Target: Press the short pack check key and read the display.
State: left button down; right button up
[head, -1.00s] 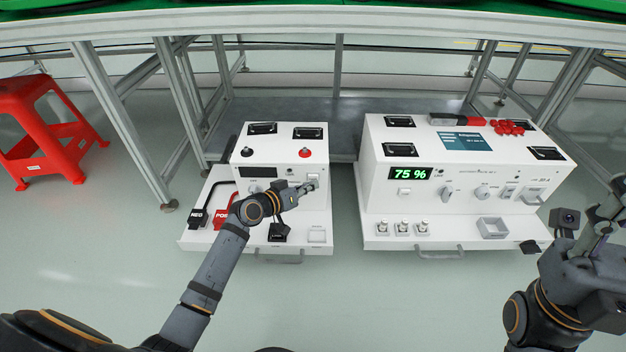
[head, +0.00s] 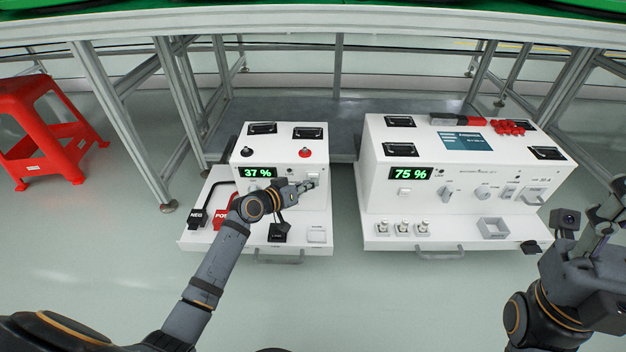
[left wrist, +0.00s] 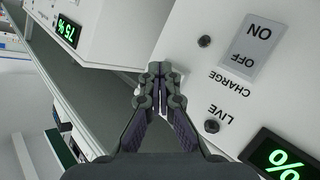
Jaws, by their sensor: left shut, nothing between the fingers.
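The smaller left white unit (head: 285,145) has a black display (head: 258,172) lit with a green 37 %. My left gripper (head: 309,185) is shut and empty, with its tips at the right part of this unit's front face. In the left wrist view the shut fingertips (left wrist: 160,72) are against or just above the panel, over a small pale part that they mostly hide. I cannot tell contact for sure. The left wrist view also shows the display's edge (left wrist: 284,156) with a green % sign. My right gripper (head: 612,205) is at the right edge, partly cut off.
The larger right white unit (head: 375,205) has a display (head: 410,174) reading 75 %. Black and red NEG and POS connectors (head: 224,205) lie on the left unit's shelf. A red stool (head: 45,125) stands at left. A table frame (head: 180,100) stands behind.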

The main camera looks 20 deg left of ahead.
dwell(0.3)
pick_arm(q)
jog(key=shift+s+d+p, duration=0.25)
jog(key=shift+s+p, duration=0.25)
jog(key=shift+s, duration=0.35)
jog(key=shift+s+d+p, duration=0.25)
jog(key=shift+s+p, duration=0.05)
jog(key=shift+s, duration=0.5)
jog(key=shift+s+d+p, duration=0.2)
jog(key=shift+s+p, duration=0.15)
jog(key=shift+s, duration=0.45)
jog(key=shift+s+d+p, duration=0.25)
jog(key=shift+s+p, duration=0.05)
jog(key=shift+s, duration=0.5)
